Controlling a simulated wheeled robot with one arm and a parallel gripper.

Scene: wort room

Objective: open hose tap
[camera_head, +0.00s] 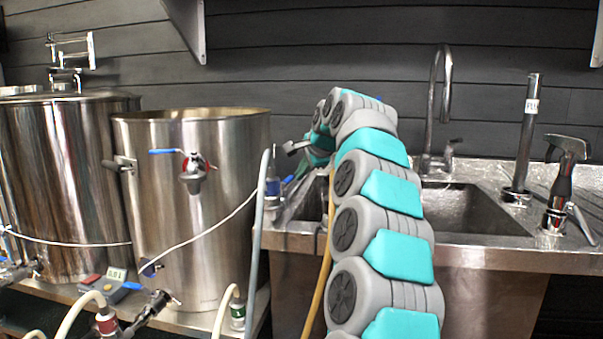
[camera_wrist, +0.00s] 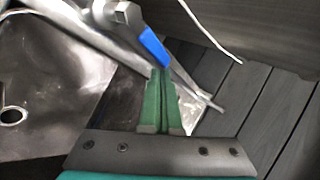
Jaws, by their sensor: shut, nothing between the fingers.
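The hose tap's blue lever (camera_wrist: 153,47) shows in the wrist view, joined to a metal tap body (camera_wrist: 122,14) on a pale pipe. My gripper (camera_wrist: 160,72) has its green fingers shut together with nothing between them. Its fingertips are at the lower end of the blue lever in the picture; I cannot tell whether they touch it. In the head view my gripper (camera_head: 303,168) is by the sink's left end, partly hidden behind my arm. A small blue piece (camera_head: 287,180) shows beside it there, likely the same lever.
The steel sink (camera_head: 470,210) lies to the right, with a curved faucet (camera_head: 440,100) and a spray handle (camera_head: 563,180). Left stands an open steel kettle (camera_head: 225,240) with another blue-handled valve (camera_head: 193,172). Hoses, including a yellow one (camera_head: 318,290), rise between kettle and sink.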

